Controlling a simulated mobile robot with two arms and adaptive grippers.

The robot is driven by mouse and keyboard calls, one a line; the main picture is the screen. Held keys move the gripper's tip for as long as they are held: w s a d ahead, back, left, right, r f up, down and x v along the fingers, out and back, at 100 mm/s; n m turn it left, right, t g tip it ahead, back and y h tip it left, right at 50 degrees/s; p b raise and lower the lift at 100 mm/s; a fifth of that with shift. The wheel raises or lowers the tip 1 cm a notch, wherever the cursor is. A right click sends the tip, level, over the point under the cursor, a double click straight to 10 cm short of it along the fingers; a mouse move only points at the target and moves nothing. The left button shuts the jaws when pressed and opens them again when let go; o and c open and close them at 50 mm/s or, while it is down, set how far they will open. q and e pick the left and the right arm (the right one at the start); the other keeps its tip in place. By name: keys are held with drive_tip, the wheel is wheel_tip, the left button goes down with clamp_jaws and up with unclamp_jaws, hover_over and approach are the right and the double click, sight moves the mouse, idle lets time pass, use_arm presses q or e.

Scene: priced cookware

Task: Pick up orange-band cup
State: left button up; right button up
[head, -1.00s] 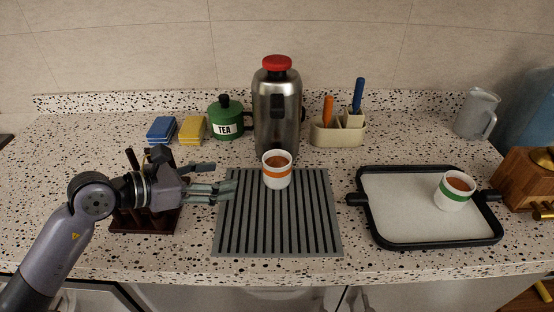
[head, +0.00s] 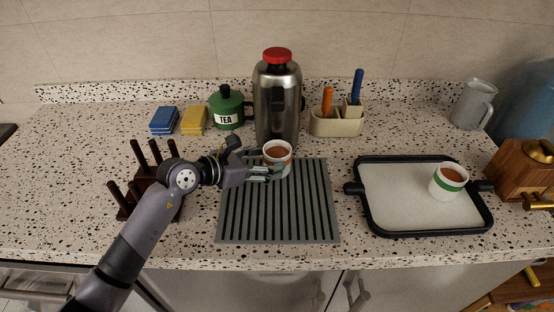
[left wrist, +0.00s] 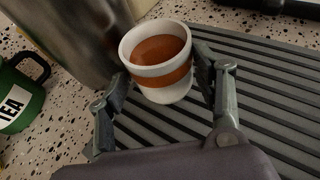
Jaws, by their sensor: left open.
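The orange-band cup (head: 279,152) is white with an orange band and a brown drink inside. It stands upright at the back of the grey ribbed mat (head: 285,225), in front of the steel flask. My left gripper (head: 272,170) is open at the cup's near left side and covers part of it. In the left wrist view the cup (left wrist: 158,62) stands between the two spread fingers (left wrist: 163,95), with the fingertips at either side of it. I cannot tell whether they touch it. My right gripper is not in view.
A steel flask (head: 277,105) with a red lid stands just behind the cup. A green tea pot (head: 227,108) and sponges (head: 194,121) are at the back left. A dark rack (head: 130,199) is near my left arm. A green-band cup (head: 448,182) stands on the black-rimmed tray (head: 423,231).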

sight(288, 148)
use_arm(q)
drive_tip(key=shift+x, duration=2)
drive_tip(key=shift+s, duration=0.15)
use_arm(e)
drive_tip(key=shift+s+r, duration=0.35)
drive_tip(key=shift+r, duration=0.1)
use_arm(q)
drive_tip(key=shift+c, duration=0.5)
drive_tip(key=c, duration=1.1)
drive_tip(key=shift+r, duration=0.2)
drive_tip(key=shift+r, duration=1.45)
drive_tip(key=shift+s+r+b, duration=0.1)
drive_tip(key=shift+s+b, duration=1.45)
drive_tip(key=shift+s, duration=7.35)
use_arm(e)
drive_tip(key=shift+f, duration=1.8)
